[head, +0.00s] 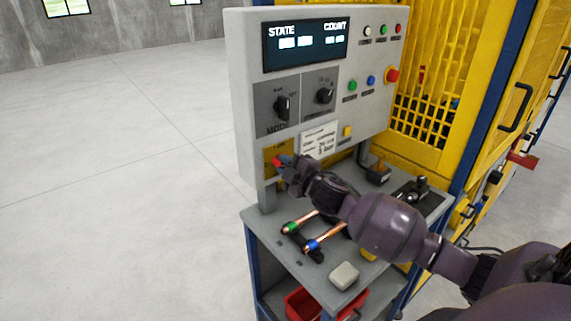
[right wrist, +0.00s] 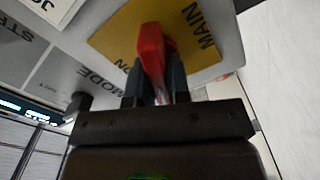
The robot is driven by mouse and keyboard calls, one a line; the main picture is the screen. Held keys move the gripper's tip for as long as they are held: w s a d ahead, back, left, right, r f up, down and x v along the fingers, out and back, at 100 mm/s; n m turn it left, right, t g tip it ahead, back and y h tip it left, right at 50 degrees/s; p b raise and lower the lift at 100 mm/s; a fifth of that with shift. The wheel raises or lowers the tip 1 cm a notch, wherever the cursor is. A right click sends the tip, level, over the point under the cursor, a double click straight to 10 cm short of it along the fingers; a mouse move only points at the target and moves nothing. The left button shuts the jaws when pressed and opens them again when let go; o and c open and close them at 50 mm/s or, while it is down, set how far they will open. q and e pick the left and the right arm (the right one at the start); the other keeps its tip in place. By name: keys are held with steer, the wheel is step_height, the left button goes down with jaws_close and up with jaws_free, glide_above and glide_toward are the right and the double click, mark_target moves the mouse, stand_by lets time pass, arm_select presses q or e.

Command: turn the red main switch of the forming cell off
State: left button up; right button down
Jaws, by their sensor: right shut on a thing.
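The red main switch (head: 277,162) is at the lower left of the grey control panel, on a yellow plate (head: 269,153). In the right wrist view the red handle (right wrist: 151,48) stands out from the yellow plate (right wrist: 112,38), which reads MAIN and ON. My right gripper (head: 287,162) is at the switch and covers part of it in the head view. Its two fingers (right wrist: 155,82) are shut on the red handle, one on each side. My left gripper is not in view.
The panel (head: 243,100) carries a display, a MODE knob (head: 283,107), another knob, buttons and a red emergency stop (head: 392,75). Below, a bench (head: 262,217) holds copper tubes (head: 324,238) and a joystick box. A yellow mesh cell (head: 440,90) stands right. The floor left is clear.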

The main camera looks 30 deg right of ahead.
steer(key=n, duration=0.4)
steer(key=shift+f+n, duration=0.15)
steer(key=shift+n, duration=0.25)
stand_by(0.4)
steer(key=c, duration=1.1)
jaws_free()
steer(key=shift+s, duration=0.1)
arm_select(q)
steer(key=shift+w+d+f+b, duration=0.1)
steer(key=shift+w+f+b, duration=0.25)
steer(key=shift+b, duration=0.5)
arm_select(e)
steer(key=s, duration=1)
steer(key=shift+s+d, duration=0.3)
steer(key=shift+d, duration=0.05)
